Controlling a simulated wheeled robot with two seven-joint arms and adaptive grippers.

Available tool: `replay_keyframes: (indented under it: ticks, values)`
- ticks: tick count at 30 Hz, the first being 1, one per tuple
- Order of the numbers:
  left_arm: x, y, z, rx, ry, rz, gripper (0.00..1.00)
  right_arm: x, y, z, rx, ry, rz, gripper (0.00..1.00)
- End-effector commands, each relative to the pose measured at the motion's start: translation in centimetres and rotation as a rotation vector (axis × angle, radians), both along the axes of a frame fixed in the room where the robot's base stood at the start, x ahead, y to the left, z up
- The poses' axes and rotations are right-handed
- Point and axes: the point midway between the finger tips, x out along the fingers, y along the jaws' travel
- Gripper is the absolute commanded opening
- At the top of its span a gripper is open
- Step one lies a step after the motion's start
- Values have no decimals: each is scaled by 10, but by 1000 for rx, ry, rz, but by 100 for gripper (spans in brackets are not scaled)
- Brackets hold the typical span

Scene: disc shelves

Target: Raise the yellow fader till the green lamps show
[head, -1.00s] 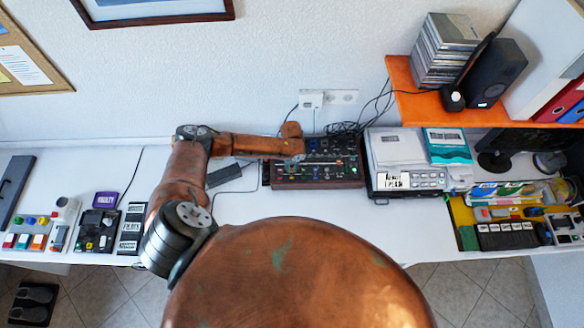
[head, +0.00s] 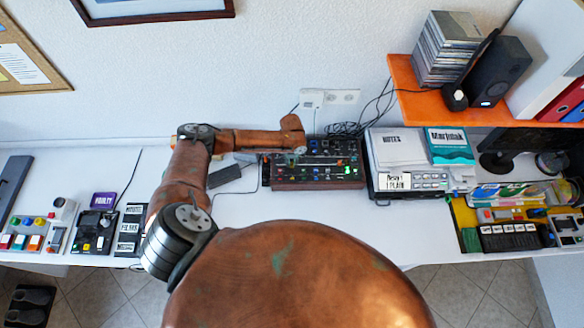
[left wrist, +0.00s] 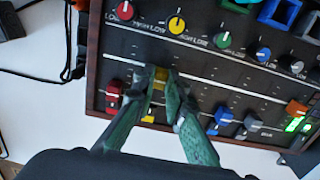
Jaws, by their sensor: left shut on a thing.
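The control box (head: 318,185) is a dark panel in a wooden frame at the back of the desk; its panel (left wrist: 210,72) fills much of the left wrist view. My left gripper (head: 291,158) is over its left part. In the left wrist view its green fingers (left wrist: 161,92) are shut on the yellow fader (left wrist: 159,79), whose cap shows between the tips. Green lamps (left wrist: 294,124) glow at the panel's right edge, near an orange fader (left wrist: 297,107). My right gripper is not seen.
Coloured knobs, including a yellow one (left wrist: 177,25), line the panel above the faders. A device with papers (head: 398,150) stands right of the box. An orange shelf (head: 402,75) overhangs the right side. The white desk left of the box is partly clear, with a dark adapter (head: 224,176).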

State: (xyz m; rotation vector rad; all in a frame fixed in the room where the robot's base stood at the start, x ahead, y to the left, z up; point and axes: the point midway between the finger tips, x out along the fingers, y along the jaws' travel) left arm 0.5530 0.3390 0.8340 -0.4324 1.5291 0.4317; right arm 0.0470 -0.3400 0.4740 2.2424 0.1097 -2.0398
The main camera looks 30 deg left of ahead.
Motion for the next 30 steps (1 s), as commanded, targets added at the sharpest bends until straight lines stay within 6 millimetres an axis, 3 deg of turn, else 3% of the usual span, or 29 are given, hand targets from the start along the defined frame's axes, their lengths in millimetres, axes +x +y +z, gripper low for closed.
replay_keyframes:
  ticks: [4,5,12,23,30]
  values:
    - [2,0,3,2,-5,-1,0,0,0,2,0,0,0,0]
    - [2,0,3,2,-5,-1,12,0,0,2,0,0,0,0]
    - [1,0,2,0,-2,-1,28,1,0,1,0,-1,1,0]
    - [0,0,6,0,-2,-2,29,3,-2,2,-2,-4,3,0]
    - [1,0,46,0,-4,-2,29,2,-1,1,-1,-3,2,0]
